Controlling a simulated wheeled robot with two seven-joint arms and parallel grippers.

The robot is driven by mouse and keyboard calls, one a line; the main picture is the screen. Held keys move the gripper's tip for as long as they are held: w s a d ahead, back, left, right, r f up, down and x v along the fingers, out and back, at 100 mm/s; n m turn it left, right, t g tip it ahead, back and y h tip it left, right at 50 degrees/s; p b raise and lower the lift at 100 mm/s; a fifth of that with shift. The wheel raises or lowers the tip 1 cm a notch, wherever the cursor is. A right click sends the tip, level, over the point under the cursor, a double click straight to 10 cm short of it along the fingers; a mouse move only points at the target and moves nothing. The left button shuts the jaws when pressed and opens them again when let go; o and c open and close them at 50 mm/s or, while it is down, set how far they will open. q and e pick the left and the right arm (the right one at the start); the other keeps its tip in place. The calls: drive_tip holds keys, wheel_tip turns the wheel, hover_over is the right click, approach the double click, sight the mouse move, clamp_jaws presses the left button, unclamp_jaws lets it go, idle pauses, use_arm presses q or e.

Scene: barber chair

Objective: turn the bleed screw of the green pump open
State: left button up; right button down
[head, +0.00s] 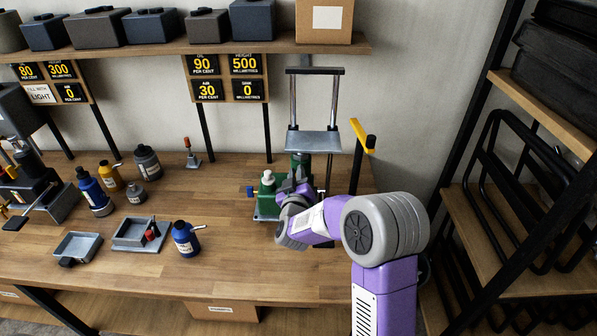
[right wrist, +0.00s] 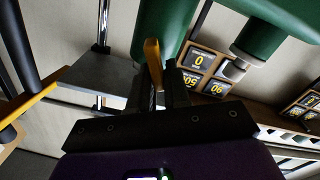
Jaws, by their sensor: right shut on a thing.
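The green pump (head: 267,199) stands on the bench near its back right, with a pale cap on its reservoir. In the right wrist view its green body (right wrist: 166,25) fills the top middle. My right gripper (head: 291,181) is at the pump's right side. In the right wrist view, my right gripper (right wrist: 155,88) is shut on a small yellow-orange piece (right wrist: 152,55) against the green body, which looks like the bleed screw. Its lower end is hidden between the fingers. My left gripper is not in view.
A tall metal frame (head: 314,141) and a yellow-handled lever (head: 363,135) rise behind the pump. A blue bottle (head: 186,240) and grey trays (head: 78,247) lie to the left. Several more bottles stand farther left. A black-framed rack (head: 470,200) stands at the right.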

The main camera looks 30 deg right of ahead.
drive_tip(key=n+p, duration=0.1)
drive_tip(key=n, duration=0.1)
drive_tip(key=n+p, duration=0.1)
drive_tip(key=n, duration=0.2)
drive_tip(key=shift+w+a+f+n+p, duration=0.2)
drive_tip(key=shift+a+f+n+p, duration=0.05)
drive_tip(key=shift+a+n+p, duration=0.15)
drive_tip(key=n+p, duration=0.1)
drive_tip(key=n, duration=0.1)
drive_tip(key=n+p, duration=0.1)
drive_tip(key=n, duration=0.1)
drive_tip(key=shift+a+f, duration=0.1)
drive_tip(key=shift+f, duration=0.25)
drive_tip(key=shift+f+n+p, duration=0.3)
drive_tip(key=shift+n+p, duration=0.25)
drive_tip(key=shift+n, duration=0.55)
drive_tip(key=c, duration=1.2)
unclamp_jaws()
drive_tip(key=v, duration=0.7)
drive_tip(key=shift+s+a, duration=0.1)
drive_tip(key=shift+s, duration=0.1)
